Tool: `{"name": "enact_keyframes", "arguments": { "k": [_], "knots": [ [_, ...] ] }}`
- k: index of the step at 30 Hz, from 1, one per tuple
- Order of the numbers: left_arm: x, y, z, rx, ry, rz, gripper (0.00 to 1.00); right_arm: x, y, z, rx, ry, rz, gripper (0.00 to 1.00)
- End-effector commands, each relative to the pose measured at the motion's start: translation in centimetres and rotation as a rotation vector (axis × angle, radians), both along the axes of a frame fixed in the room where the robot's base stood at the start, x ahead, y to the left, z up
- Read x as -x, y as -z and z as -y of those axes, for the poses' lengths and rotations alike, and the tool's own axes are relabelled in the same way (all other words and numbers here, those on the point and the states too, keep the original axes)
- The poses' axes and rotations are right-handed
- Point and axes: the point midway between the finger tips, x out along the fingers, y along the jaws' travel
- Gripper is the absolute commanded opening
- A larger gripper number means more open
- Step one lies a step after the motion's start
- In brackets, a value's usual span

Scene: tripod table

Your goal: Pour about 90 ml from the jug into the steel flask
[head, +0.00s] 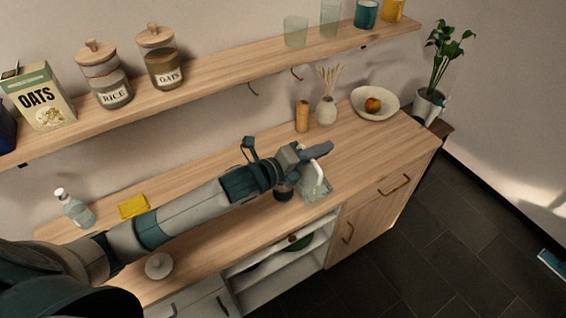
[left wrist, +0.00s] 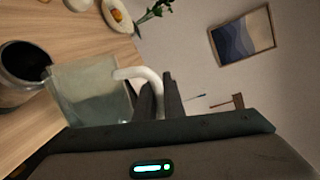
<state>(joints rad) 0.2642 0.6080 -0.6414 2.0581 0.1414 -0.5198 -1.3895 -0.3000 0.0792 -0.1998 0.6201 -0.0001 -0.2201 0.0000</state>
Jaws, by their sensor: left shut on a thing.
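My left gripper (head: 322,150) reaches over the counter and is shut on the jug's white handle. The clear glass jug (head: 316,190) hangs below the fingers. In the left wrist view the jug (left wrist: 88,92) is beside the steel flask (left wrist: 22,65), with the handle (left wrist: 146,74) at the fingers (left wrist: 160,98). The flask's round mouth looks open and dark inside. In the head view the dark flask (head: 284,192) stands left of the jug, partly hidden by my wrist. I cannot tell the liquid level in either. My right gripper is not in view.
A wooden cylinder (head: 302,116), a reed diffuser (head: 327,110) and a fruit bowl (head: 376,103) stand behind. A yellow cloth (head: 133,206), a bottle (head: 75,208) and a white lidded item (head: 159,265) are at left. A shelf (head: 220,78) with jars runs above.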

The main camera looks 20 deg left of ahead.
Motion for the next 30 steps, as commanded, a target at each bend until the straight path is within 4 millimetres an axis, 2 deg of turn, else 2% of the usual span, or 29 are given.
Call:
{"name": "enact_keyframes", "arguments": {
  "k": [30],
  "knots": [
    [-0.3, -0.37, -0.37, 0.024, 0.001, -0.015, 0.0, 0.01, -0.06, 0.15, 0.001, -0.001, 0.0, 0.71]
  ]
}}
